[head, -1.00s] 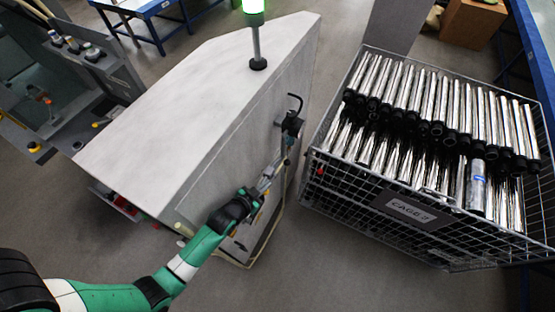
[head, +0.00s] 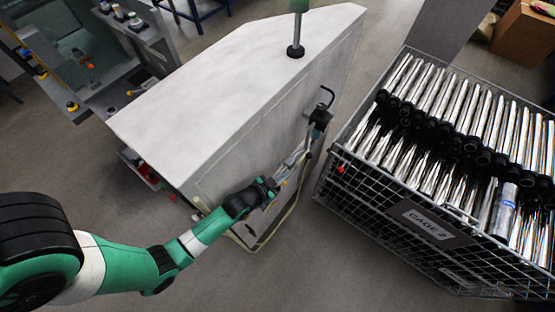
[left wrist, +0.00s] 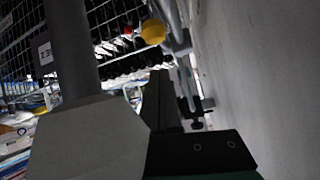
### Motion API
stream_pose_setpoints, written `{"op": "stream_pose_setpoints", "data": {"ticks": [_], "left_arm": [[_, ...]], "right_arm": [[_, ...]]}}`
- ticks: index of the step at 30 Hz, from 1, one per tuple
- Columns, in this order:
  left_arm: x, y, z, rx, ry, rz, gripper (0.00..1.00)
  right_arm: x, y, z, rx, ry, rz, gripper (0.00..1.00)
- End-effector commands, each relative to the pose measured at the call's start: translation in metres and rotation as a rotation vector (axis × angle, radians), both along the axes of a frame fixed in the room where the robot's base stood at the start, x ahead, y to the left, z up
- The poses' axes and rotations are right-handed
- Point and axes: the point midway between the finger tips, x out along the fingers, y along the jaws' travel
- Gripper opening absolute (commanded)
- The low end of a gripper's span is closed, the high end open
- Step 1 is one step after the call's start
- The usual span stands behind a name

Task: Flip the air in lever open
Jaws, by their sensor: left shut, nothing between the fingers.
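My left gripper (head: 276,187) is shut and empty, beside the side face of the grey cabinet (head: 215,95), low down. In the left wrist view its dark fingers (left wrist: 163,95) are together. A yellow knob (left wrist: 153,32) shows just past the fingertips, apart from them in that picture, next to pale metal pipework (left wrist: 177,35). It may be part of the air in lever; I cannot tell its position. In the head view the pipework (head: 297,157) runs up to a black fitting (head: 318,117) with a hook. My right gripper is not in view.
A wire cage (head: 395,215) full of shiny tubes with black ends stands to the right of the cabinet, with a narrow floor gap between. A pale hose (head: 292,208) hangs along the cabinet's side. A machine with knobs (head: 120,15) stands at the back left.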

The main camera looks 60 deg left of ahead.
Motion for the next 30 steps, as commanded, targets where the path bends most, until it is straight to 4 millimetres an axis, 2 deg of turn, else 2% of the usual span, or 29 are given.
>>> {"op": "stream_pose_setpoints", "data": {"ticks": [5, 12, 18, 30], "left_arm": [[-0.018, -0.006, 0.012, -0.001, 0.002, 0.0, 0.0], [-0.062, -0.02, 0.039, -0.001, 0.002, 0.0, 0.0], [-0.087, -0.028, 0.055, 0.0, 0.001, -0.001, 0.0], [-0.093, -0.029, 0.06, 0.0, 0.001, 0.0, 0.0]], "right_arm": [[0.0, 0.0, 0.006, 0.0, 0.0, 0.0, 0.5], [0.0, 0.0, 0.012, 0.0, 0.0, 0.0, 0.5], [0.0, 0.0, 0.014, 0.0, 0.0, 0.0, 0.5], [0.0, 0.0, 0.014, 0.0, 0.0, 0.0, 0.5]]}}
